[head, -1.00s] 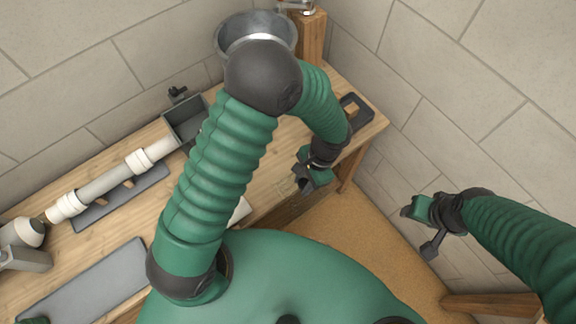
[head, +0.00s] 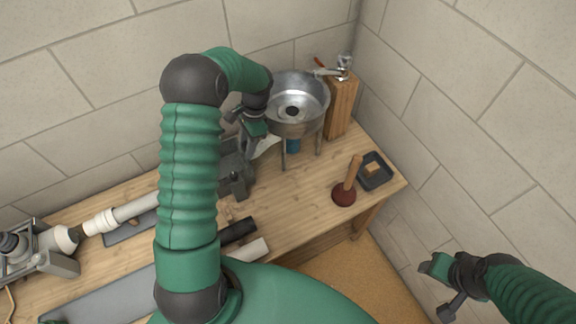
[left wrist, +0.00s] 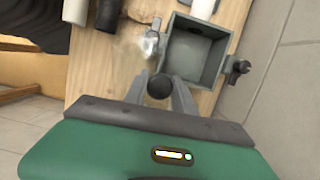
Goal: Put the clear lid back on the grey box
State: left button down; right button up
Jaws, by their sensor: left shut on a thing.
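The grey box (head: 236,176) stands on the bench against the back wall, partly hidden behind my left arm. The left wrist view shows it open at the top and empty (left wrist: 200,27). My left gripper (head: 250,135) is above and beside the box, near the metal basin. In the left wrist view my left gripper (left wrist: 160,92) is shut on a round black knob. The clear lid (head: 266,146) shows as a faint, tilted sheet under the gripper, apart from the box. My right gripper (head: 442,287) hangs at the lower right, away from the bench; its jaw opening is unclear.
A metal basin (head: 296,108) on legs and a wooden block (head: 341,105) stand right of the box. A plunger (head: 345,192) and a black tray (head: 375,170) are at the right end. A black tube (head: 238,231) lies in front; white pipework (head: 132,209) lies left.

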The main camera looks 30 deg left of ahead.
pick_arm(q)
jog(key=s+a+r+m+p, duration=0.2)
jog(key=a+m+p, duration=0.1)
jog(key=a, duration=0.7)
pick_arm(e)
jog(key=w+v, duration=0.1)
jog(key=v, duration=0.3)
pick_arm(q)
notch_tip(320, 180, down, 9)
jog(key=b, duration=0.6)
jog(key=shift+r+y+b, duration=0.2)
jog(key=shift+y+b, duration=0.1)
jog(key=shift+b, duration=0.05)
pick_arm(e)
notch_tip(320, 180, down, 6)
jog(key=shift+s+r, duration=0.1)
pick_arm(q)
jog(key=shift+s+f, duration=0.15)
jog(key=shift+f, duration=0.3)
jog(key=c, duration=0.9)
grip_release()
jog(key=shift+c, duration=0.2)
jog(key=shift+r, duration=0.1)
